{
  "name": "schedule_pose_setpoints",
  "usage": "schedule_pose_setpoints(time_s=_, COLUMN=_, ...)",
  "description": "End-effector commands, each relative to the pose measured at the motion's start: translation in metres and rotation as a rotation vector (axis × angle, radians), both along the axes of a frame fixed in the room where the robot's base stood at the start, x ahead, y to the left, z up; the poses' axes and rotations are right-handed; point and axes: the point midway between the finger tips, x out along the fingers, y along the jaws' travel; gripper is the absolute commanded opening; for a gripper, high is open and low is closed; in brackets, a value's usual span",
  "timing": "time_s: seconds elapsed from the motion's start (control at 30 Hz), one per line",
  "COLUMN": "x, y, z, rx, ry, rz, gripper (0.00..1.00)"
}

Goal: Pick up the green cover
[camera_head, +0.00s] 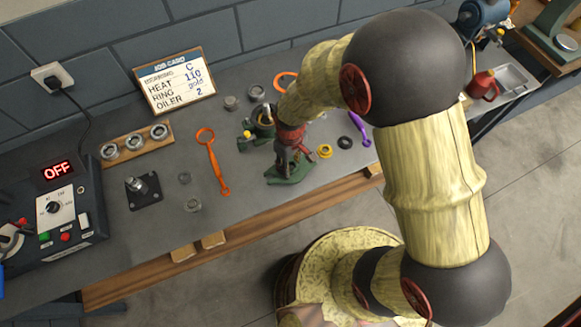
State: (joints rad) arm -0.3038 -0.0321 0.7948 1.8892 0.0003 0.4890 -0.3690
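The green cover (299,178) lies near the front edge of the grey bench, partly hidden by my gripper (288,163). My gripper points down right over it, with its dark fingers at or just above the cover. Whether the fingers touch or grip it cannot be told from this view. Behind and to the left stands a green casing part (262,127) with a round opening, partly hidden by my arm.
An orange spanner (214,162) lies left of the cover. A yellow ring (324,151), a black ring (345,142) and a purple tool (359,129) lie right. A job card (174,80), bearing rack (136,144), black-based post (143,190) and heater reading OFF (55,205) stand left.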

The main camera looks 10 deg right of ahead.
Motion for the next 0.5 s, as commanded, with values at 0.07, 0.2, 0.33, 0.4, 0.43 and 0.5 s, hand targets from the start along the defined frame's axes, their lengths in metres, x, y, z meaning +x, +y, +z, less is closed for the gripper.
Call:
schedule_pose_setpoints(time_s=0.07, x=-0.0005, y=-0.0002, z=-0.0006, rx=-0.001, ry=0.001, rz=0.0, gripper=0.16)
schedule_pose_setpoints(time_s=0.2, x=-0.0007, y=-0.0003, z=-0.0007, rx=-0.001, ry=0.001, rz=0.0, gripper=0.08)
schedule_pose_setpoints(time_s=0.33, x=-0.0008, y=-0.0003, z=-0.0008, rx=0.0, ry=0.002, rz=0.0, gripper=0.01)
schedule_pose_setpoints(time_s=0.4, x=-0.0008, y=-0.0003, z=-0.0008, rx=0.0, ry=0.002, rz=0.0, gripper=0.0)
schedule_pose_setpoints(time_s=0.43, x=-0.0009, y=-0.0003, z=-0.0009, rx=0.0, ry=0.002, rz=0.0, gripper=0.0)
schedule_pose_setpoints(time_s=0.5, x=-0.0009, y=-0.0003, z=-0.0009, rx=0.0, ry=0.002, rz=0.0, gripper=0.0)
